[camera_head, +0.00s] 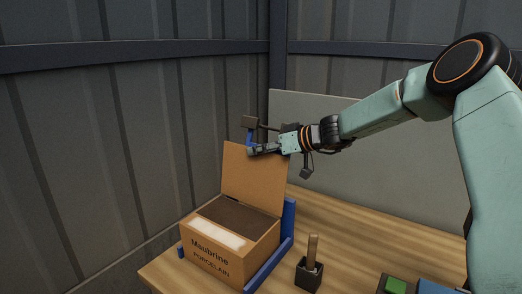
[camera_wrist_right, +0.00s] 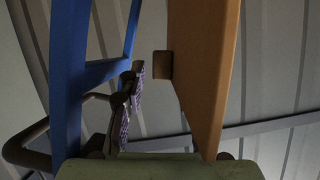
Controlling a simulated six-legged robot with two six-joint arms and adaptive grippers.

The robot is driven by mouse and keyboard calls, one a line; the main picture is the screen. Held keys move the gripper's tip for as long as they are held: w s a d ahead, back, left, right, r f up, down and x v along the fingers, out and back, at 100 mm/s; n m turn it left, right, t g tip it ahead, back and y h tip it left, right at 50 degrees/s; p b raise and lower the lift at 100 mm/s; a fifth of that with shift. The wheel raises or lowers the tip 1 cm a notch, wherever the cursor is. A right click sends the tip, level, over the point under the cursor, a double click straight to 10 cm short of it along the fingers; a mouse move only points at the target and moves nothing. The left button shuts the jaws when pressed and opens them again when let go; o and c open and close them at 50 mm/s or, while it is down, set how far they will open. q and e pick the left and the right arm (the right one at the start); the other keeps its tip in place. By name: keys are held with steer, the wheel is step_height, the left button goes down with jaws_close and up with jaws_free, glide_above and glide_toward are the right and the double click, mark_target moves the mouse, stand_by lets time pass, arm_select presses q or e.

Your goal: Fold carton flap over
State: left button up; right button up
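The brown carton (camera_head: 206,257), marked "Maubrine PORCELAIN", stands on the table with its top open. Its large flap (camera_head: 250,180) stands up from the far side. My right gripper (camera_head: 253,150) is at the flap's upper edge. In the right wrist view the flap (camera_wrist_right: 205,75) is seen nearly edge-on. The fingers (camera_wrist_right: 128,97) look closed together, in the gap between the flap and a blue upright (camera_wrist_right: 70,75), with no part of the flap visible between them. Contact with the flap cannot be told. My left gripper is not in view.
A blue frame (camera_head: 289,215) borders the carton. A dark holder (camera_head: 308,276) with a wooden-handled tool stands to its right. A green block (camera_head: 395,285) lies near the front edge. A grey panel (camera_head: 350,170) and ribbed walls close off the back. The table right of the carton has bare room.

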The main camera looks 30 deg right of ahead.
steer(key=shift+s+a+r, duration=0.1)
steer(key=shift+a+r, duration=0.05)
steer(key=shift+r, duration=0.05)
jaws_close()
stand_by(0.3)
